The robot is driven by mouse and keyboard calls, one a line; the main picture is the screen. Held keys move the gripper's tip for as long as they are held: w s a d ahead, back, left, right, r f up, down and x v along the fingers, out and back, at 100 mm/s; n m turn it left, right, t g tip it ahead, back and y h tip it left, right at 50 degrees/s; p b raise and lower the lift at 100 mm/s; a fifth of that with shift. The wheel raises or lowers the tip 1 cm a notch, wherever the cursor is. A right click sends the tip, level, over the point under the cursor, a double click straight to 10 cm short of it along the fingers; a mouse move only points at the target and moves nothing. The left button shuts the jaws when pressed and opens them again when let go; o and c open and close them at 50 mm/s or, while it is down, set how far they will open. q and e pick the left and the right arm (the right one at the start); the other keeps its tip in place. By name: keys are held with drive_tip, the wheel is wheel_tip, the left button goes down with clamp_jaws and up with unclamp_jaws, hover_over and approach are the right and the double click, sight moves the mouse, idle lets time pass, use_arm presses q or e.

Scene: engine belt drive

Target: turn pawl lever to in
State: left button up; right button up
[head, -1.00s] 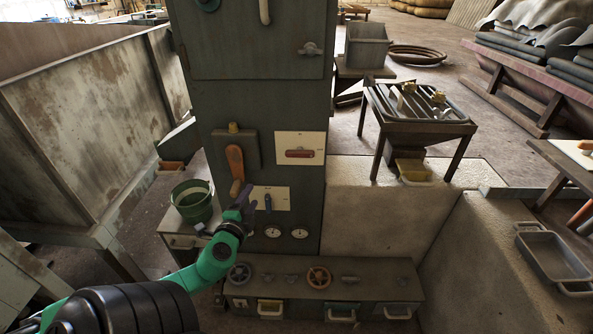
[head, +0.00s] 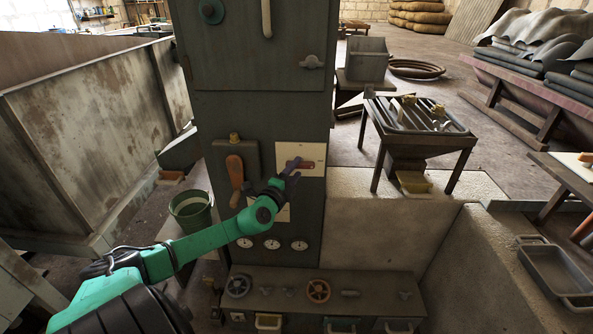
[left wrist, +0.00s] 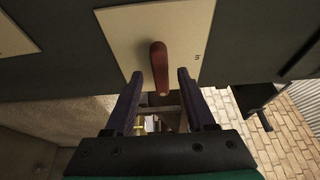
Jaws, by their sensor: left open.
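A red lever (left wrist: 159,66) is on a cream plate (left wrist: 118,25) marked "in" near its right edge in the left wrist view. In the head view, the lever (head: 307,164) is partly hidden by my gripper on the plate (head: 316,149), on the dark cabinet front. My left gripper (head: 291,166) is in front of this plate. In the left wrist view, the open left gripper (left wrist: 160,74) has one fingertip on each side of the lever's free end, with a visible gap on both sides. My right gripper is not in view.
An orange-handled lever (head: 235,172) is left of the plate on the cabinet. A lower cream plate (head: 284,212) is mostly behind my arm. Dials (head: 272,244) and a bench with handwheels (head: 318,290) are below. A green bucket (head: 191,210) stands left.

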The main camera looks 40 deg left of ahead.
use_arm(q)
drive_tip(key=shift+w+a, duration=0.1)
drive_tip(key=shift+w, duration=0.35)
